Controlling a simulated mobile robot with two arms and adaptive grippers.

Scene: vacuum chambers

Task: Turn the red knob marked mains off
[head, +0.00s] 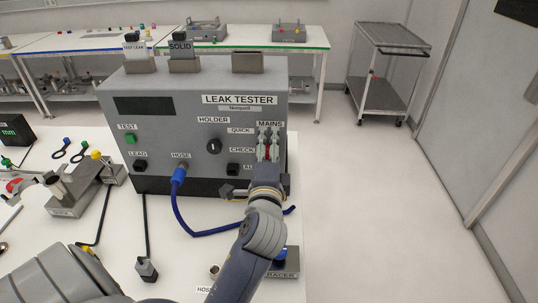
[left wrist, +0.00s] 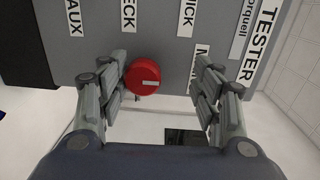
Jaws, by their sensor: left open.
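The red knob (left wrist: 143,76) sits on the front panel of the grey leak tester (head: 170,150). In the left wrist view it has a pale pointer mark running from its middle toward the right. My left gripper (head: 268,133) is at the tester's right side, just below the MAINS label (head: 270,124). In the left wrist view my left gripper (left wrist: 162,65) is open, with one finger on each side of the knob. The knob is nearer the left finger, with a wide gap to the right one. In the head view the gripper mostly hides the knob. My right gripper is not in view.
A black HOLDER knob (head: 214,146) is on the panel left of my gripper. A blue hose (head: 180,205) loops from the panel in front of the tester. A clamp fixture (head: 75,200) stands at left. Open floor (head: 370,200) lies to the right.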

